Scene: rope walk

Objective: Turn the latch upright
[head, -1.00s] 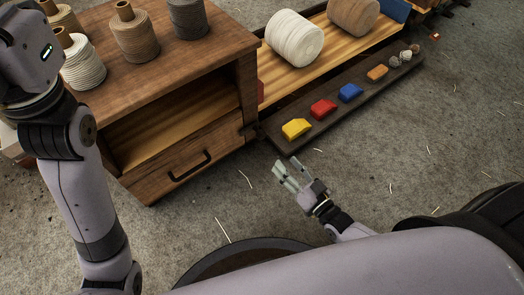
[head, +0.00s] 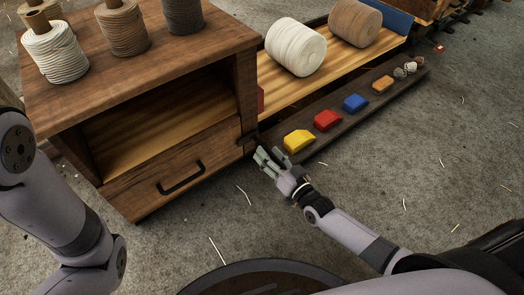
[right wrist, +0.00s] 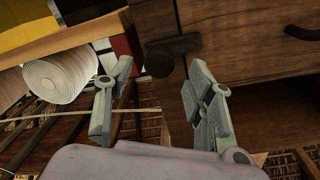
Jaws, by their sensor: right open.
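The latch (head: 247,141) is a small dark wooden bar at the front right edge of the wooden cabinet, beside the drawer (head: 165,178). In the right wrist view the latch (right wrist: 182,45) lies nearly level, slightly tilted, with a rounded end at the left. My right gripper (head: 268,158) is open and empty, just in front of the latch. In the right wrist view its fingers (right wrist: 160,78) stand apart, one on each side of the latch's rounded end; I cannot tell whether they touch it. My left arm shows at the left, but its gripper is out of view.
Spools of cord (head: 122,28) stand on the cabinet top (head: 215,45). A dark board (head: 317,140) with yellow, red and blue blocks lies right of the cabinet, close to my right gripper. Large spools (head: 296,47) lie behind it. The floor in front is mostly clear.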

